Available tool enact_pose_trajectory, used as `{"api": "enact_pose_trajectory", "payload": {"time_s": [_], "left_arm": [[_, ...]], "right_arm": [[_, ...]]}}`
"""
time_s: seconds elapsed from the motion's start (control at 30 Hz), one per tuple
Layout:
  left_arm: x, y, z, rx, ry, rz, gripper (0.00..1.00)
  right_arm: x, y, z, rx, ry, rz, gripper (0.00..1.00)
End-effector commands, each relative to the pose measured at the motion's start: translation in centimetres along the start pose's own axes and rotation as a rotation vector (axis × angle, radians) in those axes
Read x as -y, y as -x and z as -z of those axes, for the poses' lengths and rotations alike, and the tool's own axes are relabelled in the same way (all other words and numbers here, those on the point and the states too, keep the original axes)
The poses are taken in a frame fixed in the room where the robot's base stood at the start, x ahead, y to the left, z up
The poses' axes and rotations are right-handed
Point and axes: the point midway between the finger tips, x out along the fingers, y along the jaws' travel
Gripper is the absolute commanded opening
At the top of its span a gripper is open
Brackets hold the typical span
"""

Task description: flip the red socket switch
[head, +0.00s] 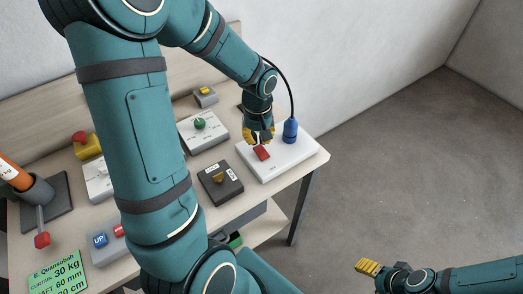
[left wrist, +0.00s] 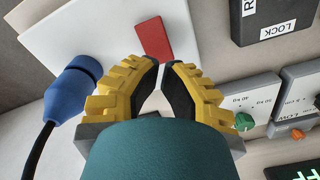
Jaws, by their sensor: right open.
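The red socket switch (head: 261,153) is a small red rocker on a white panel (head: 292,160) at the bench's right end. In the left wrist view the red rocker (left wrist: 154,39) lies just beyond my left fingertips. My left gripper (head: 260,139) is directly over the panel beside the switch; its yellow fingers (left wrist: 161,66) point at the rocker with a narrow gap between the tips. I cannot tell whether it touches the rocker. My right gripper (head: 368,267) is open, over the floor at the lower right, far from the panel.
A blue plug (head: 290,130) with a black cable stands on the panel, close to my left gripper. A dark lock box (head: 220,182) and a box with a green knob (head: 200,125) sit to the left. The floor at right is clear.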

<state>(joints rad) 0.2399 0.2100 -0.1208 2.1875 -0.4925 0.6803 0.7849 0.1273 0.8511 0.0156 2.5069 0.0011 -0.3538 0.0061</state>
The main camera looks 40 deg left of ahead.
Motion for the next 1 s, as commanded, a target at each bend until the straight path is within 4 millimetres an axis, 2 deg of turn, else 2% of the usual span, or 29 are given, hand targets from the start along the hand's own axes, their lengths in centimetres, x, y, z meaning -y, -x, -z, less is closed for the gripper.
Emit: {"api": "enact_pose_trajectory", "payload": {"time_s": [1.0], "left_arm": [[0.0, -1.2, 0.0, 0.000, 0.000, 0.000, 0.00]], "right_arm": [[-0.4, -1.0, -0.1, 0.000, 0.000, 0.000, 0.63]]}}
